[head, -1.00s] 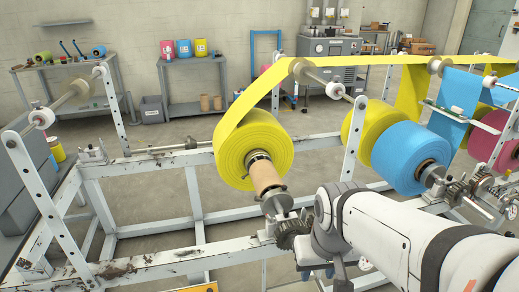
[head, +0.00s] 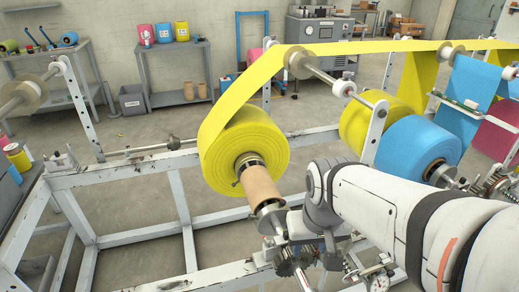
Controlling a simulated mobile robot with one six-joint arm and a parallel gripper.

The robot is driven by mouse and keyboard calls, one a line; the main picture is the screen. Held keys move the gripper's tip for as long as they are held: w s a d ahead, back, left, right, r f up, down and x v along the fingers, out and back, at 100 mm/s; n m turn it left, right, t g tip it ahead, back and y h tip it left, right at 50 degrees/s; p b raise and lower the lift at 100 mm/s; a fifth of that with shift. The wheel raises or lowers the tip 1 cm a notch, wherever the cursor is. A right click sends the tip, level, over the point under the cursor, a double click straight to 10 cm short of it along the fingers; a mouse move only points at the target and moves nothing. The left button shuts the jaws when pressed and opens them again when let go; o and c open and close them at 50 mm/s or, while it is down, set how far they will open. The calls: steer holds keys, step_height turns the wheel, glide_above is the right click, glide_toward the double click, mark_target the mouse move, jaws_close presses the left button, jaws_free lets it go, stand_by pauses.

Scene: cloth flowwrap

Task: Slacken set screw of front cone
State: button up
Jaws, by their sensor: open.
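A large yellow film roll (head: 245,140) sits on a shaft, with a brown cardboard core (head: 261,183) sticking out toward me. A metal cone (head: 269,214) sits at the near end of the core, seemingly the front cone. Its set screw is too small to make out. A dark gear (head: 287,263) lies below the cone on the same shaft line. My gripper (head: 328,260) hangs below my white wrist, just right of the cone and gear in the picture. It is open, with its fingers small and partly lost against the machine parts. I see nothing held in it.
A blue roll (head: 415,150) and another yellow roll (head: 355,125) stand to the right, beyond my arm. Yellow film (head: 240,95) runs up from the roll over a roller (head: 300,62). White frame rails (head: 130,167) cross the left side.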

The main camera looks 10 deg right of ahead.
steer(key=w+r+m+g+p, duration=0.1)
steer(key=w+r+m+p, duration=0.4)
steer(key=w+p, duration=0.3)
steer(key=m+g+p, duration=0.3)
steer(key=m+p, duration=1.3)
steer(key=m, duration=0.1)
glide_above(283, 201)
steer(key=w, duration=0.2)
step_height(283, 201, down, 12)
steer(key=shift+y, duration=0.4)
steer(key=x, duration=0.3)
steer(key=p+x, duration=0.1)
steer(key=x, duration=0.3)
steer(key=shift+s+d+r, duration=0.1)
steer(key=shift+s+d, duration=0.05)
steer(key=shift+d, duration=0.1)
steer(key=shift+c, duration=0.2)
jaws_close()
